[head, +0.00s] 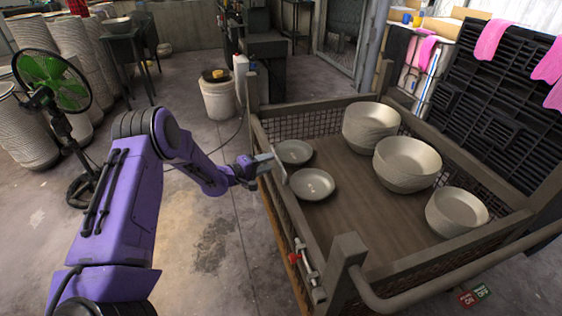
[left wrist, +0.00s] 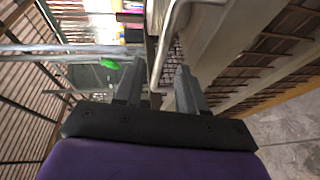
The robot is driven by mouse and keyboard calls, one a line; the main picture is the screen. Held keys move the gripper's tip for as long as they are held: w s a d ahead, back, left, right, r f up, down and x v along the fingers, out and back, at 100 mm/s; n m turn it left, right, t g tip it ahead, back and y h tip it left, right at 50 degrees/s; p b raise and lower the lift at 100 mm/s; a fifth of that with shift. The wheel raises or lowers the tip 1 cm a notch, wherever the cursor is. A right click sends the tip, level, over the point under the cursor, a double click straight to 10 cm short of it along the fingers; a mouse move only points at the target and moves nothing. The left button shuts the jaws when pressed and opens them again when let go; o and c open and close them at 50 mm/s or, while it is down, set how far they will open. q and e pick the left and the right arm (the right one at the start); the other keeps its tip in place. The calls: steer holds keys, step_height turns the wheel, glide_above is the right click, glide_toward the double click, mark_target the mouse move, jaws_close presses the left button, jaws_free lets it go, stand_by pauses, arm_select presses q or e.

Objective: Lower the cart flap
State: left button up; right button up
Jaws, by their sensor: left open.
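The cart (head: 359,247) is a metal-framed crate with mesh sides and a wooden floor. Its left side panel (head: 285,216), which looks like the flap, stands upright. A latch with red parts (head: 294,258) sits near this panel's front end. My left gripper (head: 272,164) is at the top edge of this panel, towards its far end; I cannot tell whether it touches. In the left wrist view the fingers (left wrist: 158,88) are apart, with a bent metal bar (left wrist: 165,45) just beyond and partly between them. My right gripper is not in view.
Several stacked bowls (head: 407,161) stand on the cart's right, and two small stacks of dishes (head: 312,184) sit close inside the left panel. A green fan (head: 52,80) and a white bucket (head: 219,97) stand behind. The floor left of the cart is clear.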

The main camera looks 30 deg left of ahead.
arm_select(q)
steer(key=x, duration=0.7)
steer(key=shift+b, duration=0.45)
steer(key=shift+w, duration=0.1)
jaws_close()
